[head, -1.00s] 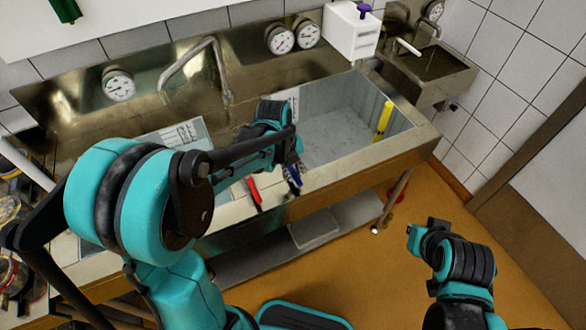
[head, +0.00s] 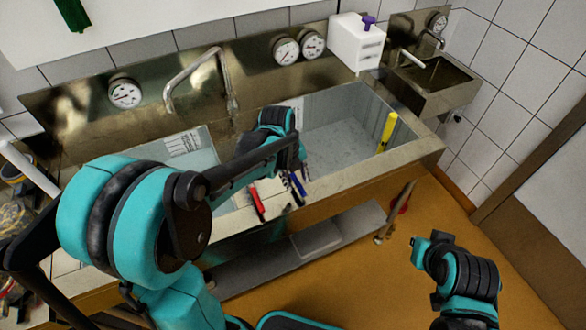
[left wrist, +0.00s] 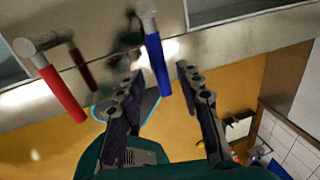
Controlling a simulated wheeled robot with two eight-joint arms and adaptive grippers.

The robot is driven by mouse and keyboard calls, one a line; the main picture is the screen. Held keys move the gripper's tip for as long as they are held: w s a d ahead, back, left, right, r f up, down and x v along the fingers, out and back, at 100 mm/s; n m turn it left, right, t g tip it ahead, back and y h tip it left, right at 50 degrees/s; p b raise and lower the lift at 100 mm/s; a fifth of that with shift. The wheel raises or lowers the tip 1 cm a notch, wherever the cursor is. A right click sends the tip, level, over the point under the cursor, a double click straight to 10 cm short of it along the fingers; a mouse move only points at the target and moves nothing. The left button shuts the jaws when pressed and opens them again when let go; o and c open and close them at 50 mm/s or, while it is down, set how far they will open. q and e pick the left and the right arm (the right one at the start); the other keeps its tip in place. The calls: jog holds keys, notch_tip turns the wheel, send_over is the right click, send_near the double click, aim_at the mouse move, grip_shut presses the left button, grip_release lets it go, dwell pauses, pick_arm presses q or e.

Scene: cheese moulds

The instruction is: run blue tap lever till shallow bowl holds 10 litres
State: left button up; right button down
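The blue tap lever (head: 298,184) hangs at the sink's front edge, right of the red lever (head: 257,200). In the left wrist view the blue lever (left wrist: 157,65) stands between the fingertips of my left gripper (left wrist: 158,74). The fingers are apart, with gaps on both sides of the lever. The red lever (left wrist: 62,93) is outside them to the left. In the head view my left gripper (head: 297,160) is above the blue lever. The sink has a left bowl (head: 205,147) and a right bowl (head: 345,135); I cannot tell the depths or litres. My right gripper (head: 428,245) is away from the sink; its fingers are unclear.
A yellow stick (head: 388,131) stands in the right bowl. A curved spout (head: 195,70) and round dials (head: 286,50) are at the back. A white box (head: 356,42) and a small basin (head: 435,80) are at the right. The orange floor at right is mostly clear.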

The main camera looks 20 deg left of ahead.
pick_arm(q)
notch_tip(320, 180, up, 10)
jog(key=s+a, duration=0.1)
jog(key=shift+s+a+r, duration=0.2)
jog(key=shift+s+a, duration=0.05)
jog(key=shift+a, duration=0.05)
dwell(1.1)
